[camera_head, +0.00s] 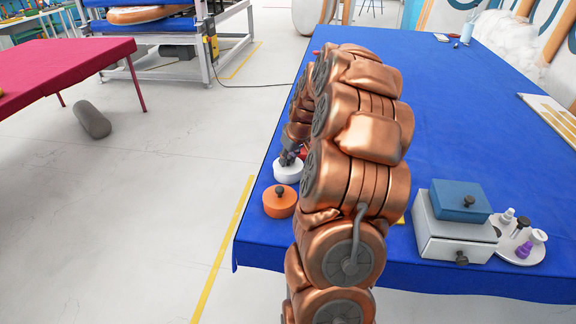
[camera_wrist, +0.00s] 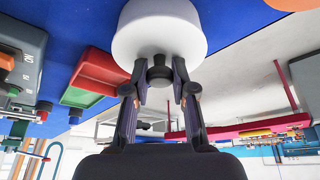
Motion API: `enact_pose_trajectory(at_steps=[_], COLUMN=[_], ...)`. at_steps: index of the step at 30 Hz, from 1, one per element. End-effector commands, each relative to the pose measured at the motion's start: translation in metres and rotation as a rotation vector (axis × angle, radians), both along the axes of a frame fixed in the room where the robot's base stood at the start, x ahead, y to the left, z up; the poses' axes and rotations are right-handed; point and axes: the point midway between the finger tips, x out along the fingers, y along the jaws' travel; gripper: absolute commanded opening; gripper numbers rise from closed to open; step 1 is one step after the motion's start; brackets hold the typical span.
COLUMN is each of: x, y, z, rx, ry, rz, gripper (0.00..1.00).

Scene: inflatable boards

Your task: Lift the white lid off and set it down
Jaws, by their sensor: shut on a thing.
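The white lid (camera_head: 288,171) is round, with a dark knob, near the left edge of the blue table (camera_head: 455,120) in the head view. In the wrist view the white lid (camera_wrist: 158,32) fills the top middle, its dark knob (camera_wrist: 158,73) between the fingers. My gripper (camera_wrist: 159,82) is shut on that knob, one finger on each side. In the head view my gripper (camera_head: 290,154) is partly hidden by my copper-coloured arm. I cannot tell whether the lid rests on something or hangs just above it.
An orange round pot (camera_head: 279,203) with a dark knob stands close in front of the white lid. A grey box (camera_head: 455,232) with a blue top and a round white tray (camera_head: 523,252) of small bottles stand at the front right. The table's middle right is clear.

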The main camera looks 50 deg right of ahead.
Motion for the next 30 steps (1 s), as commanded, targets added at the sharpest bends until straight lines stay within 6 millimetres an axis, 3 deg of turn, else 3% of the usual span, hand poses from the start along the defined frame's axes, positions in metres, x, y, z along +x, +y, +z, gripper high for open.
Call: enact_pose_trajectory(at_steps=[4, 14, 26, 30], x=[0.0, 0.0, 0.0, -0.012], y=[0.0, 0.0, 0.0, 0.002], z=[0.0, 0.002, 0.035, 0.035], rx=[0.0, -0.001, -0.002, 0.002], ry=[0.0, -0.001, -0.002, 0.001], rz=[0.0, 0.001, 0.001, -0.001], gripper=[0.0, 0.0, 0.0, 0.0])
